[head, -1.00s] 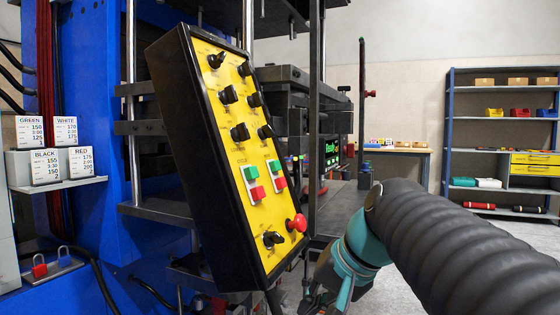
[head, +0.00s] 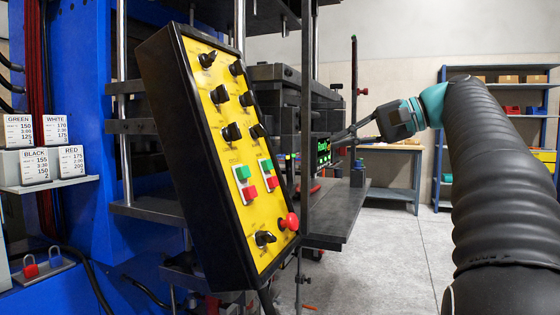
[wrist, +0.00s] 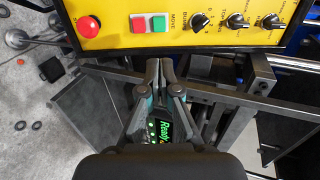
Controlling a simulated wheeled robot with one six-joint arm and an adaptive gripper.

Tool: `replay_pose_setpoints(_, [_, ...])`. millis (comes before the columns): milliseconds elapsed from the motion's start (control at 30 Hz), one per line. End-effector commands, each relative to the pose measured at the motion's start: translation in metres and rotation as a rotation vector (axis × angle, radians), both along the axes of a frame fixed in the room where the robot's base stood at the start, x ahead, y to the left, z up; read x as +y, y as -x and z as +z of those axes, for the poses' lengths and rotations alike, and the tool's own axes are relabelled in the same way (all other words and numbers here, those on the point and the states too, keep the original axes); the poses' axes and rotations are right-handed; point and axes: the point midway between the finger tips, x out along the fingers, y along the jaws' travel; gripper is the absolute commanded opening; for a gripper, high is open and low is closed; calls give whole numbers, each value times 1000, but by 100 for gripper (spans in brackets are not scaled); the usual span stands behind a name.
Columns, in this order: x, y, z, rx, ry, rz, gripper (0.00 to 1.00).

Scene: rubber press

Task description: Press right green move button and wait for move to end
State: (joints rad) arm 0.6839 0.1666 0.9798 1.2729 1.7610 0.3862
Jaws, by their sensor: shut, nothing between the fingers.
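The yellow control panel (head: 250,208) in a black casing stands tilted in the head view and spans the top of the wrist view. The right green move button (head: 267,166) sits above a red button (head: 272,182). In the wrist view the green button (wrist: 158,23) is beside the red one, near the label MOVE. My gripper (head: 337,138) is right of the panel, pointing left. In the wrist view my gripper (wrist: 160,66) is shut and empty, its tips just below the panel edge and apart from the button.
A red mushroom button (head: 290,222) and several black knobs share the panel. A green-lit display (head: 322,151) is behind it, on the dark press. A flat metal ledge (head: 340,222) juts out right of the panel. Grey floor is open at lower right.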

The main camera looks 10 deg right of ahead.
Motion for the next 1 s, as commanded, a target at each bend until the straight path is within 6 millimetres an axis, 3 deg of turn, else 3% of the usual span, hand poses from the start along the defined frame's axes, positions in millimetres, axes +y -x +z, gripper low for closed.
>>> replay_pose_setpoints(333, [10,-7,-6,2,1,2,0])
replay_pose_setpoints(1000, [96,-69,-44,1,1,1,0])
